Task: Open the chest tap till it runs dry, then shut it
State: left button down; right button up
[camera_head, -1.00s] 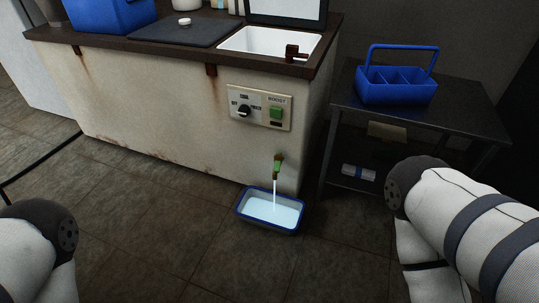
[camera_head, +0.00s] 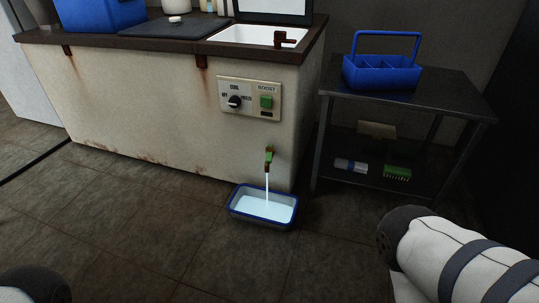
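The chest (camera_head: 150,115) is a rust-streaked cream cabinet with a dark top. Its tap (camera_head: 269,155), brass with a green handle, sticks out low near the front right corner. A white stream runs from the tap down into a blue-rimmed tray (camera_head: 235,212) on the floor, which holds pale liquid. Neither gripper shows; only a bit of my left arm at the bottom left and part of my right arm at the right are in view. Nothing of mine touches the tap or tray.
A control panel (camera_head: 250,99) with a black knob and green switch sits above the tap. At the right, a dark metal table (camera_head: 445,90) holds a blue caddy (camera_head: 382,74), with small items on its lower shelf.

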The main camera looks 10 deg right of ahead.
aim_at(270, 149)
jog(key=i+l+u, duration=0.1)
jog(key=i, duration=0.35)
jog(key=i+l, duration=0.15)
jog(key=i, duration=0.3)
jog(key=u, duration=0.05)
